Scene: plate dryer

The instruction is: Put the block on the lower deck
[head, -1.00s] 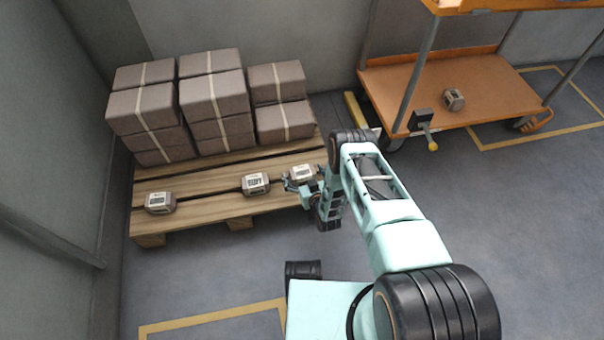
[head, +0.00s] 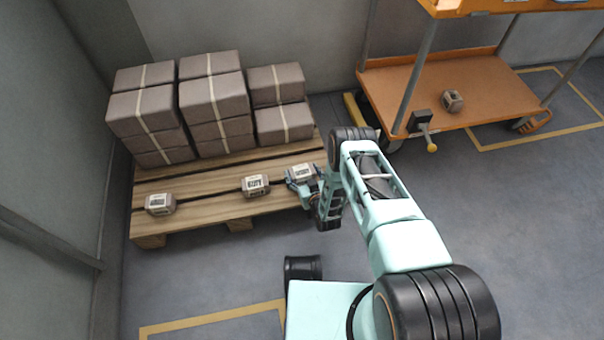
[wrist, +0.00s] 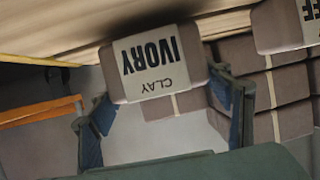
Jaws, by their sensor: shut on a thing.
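A small grey-brown block with a white label (head: 302,171) is between the fingers of my gripper (head: 303,182) at the right end of the pallet. In the wrist view the block (wrist: 160,62) reads "IVORY CLAY", upside down, with the fingers of my gripper (wrist: 168,115) on its two sides. I cannot tell whether it touches the pallet slats. The lower deck (head: 400,85) is the orange shelf of the cart at the upper right. One similar block (head: 453,100) sits on it, with bare deck around.
Two more labelled blocks, one at left (head: 160,204) and one in the middle (head: 256,185), lie on the wooden pallet (head: 205,208). Stacked wrapped bales (head: 213,95) fill its back. The cart's post (head: 415,80) and the orange upper deck (head: 470,8) border the lower deck.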

